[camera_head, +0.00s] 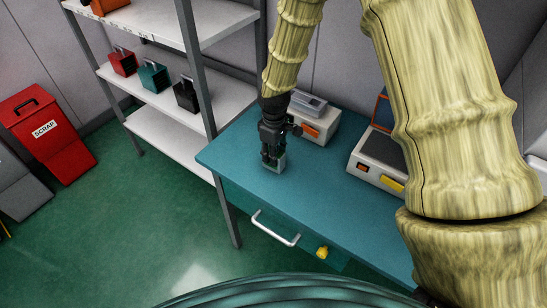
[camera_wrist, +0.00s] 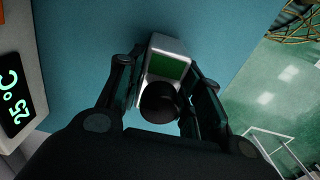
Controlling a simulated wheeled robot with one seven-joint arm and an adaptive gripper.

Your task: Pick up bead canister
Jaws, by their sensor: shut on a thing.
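The bead canister (camera_head: 280,165) is a small silver-grey block at the left part of the teal bench top. In the wrist view the canister (camera_wrist: 167,67) shows a green window-like face and a round black knob. My gripper (camera_head: 271,157) points down over it, with its fingers along its sides. The wrist view shows the gripper (camera_wrist: 166,97) shut on the canister from both sides. The fingers hide part of the canister. I cannot tell whether its base touches the bench.
The teal bench (camera_head: 240,150) has a drawer handle (camera_head: 275,229) in front. A grey device (camera_head: 316,119) stands behind my gripper, and another device (camera_head: 372,165) stands to the right. A grey shelf rack (camera_head: 232,98) rises close on the left. Bare bench lies before the gripper.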

